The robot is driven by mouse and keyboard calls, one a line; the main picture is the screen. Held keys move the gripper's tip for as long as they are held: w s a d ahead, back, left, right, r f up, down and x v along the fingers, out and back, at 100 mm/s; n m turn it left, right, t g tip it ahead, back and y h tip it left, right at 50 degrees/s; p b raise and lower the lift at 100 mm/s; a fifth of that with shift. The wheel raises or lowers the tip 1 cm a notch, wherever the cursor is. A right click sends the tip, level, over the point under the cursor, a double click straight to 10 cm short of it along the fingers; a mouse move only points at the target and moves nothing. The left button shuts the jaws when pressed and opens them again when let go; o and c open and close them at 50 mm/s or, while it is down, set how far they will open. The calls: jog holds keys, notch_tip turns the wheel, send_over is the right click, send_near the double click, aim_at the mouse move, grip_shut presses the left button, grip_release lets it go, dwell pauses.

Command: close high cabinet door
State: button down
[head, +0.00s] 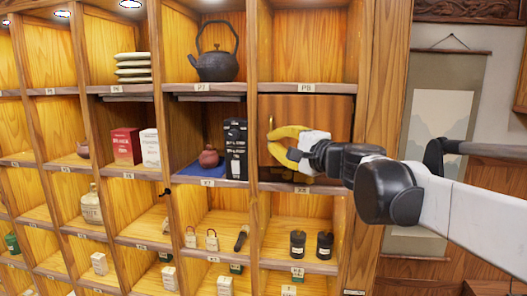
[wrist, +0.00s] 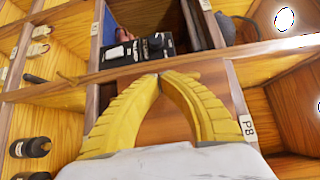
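The high cabinet door (head: 315,115) is a plain brown wooden panel with a small brass handle (head: 270,122) near its left edge. It covers the cell under the P8 label and looks in line with the cabinet front; I cannot tell whether it is fully flush. My gripper (head: 269,144) is in front of the door's lower left part, below the handle, and hides its lower part. Its yellow fingers (wrist: 162,78) curve together at the tips, with nothing visible held. Contact with the door is unclear. In the wrist view, brown door panel (wrist: 165,127) shows between the fingers.
Left of the door, an open cell holds a black box (head: 235,150) and a reddish teapot (head: 209,157). A dark iron kettle (head: 216,65) stands above. Two black jars (head: 297,244) stand below. The cell above the door is empty. A scroll (head: 440,120) hangs at right.

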jog(key=shift+w+a+b, duration=0.2)
jog(key=shift+w+b, duration=0.1)
jog(key=shift+w, duration=1.65)
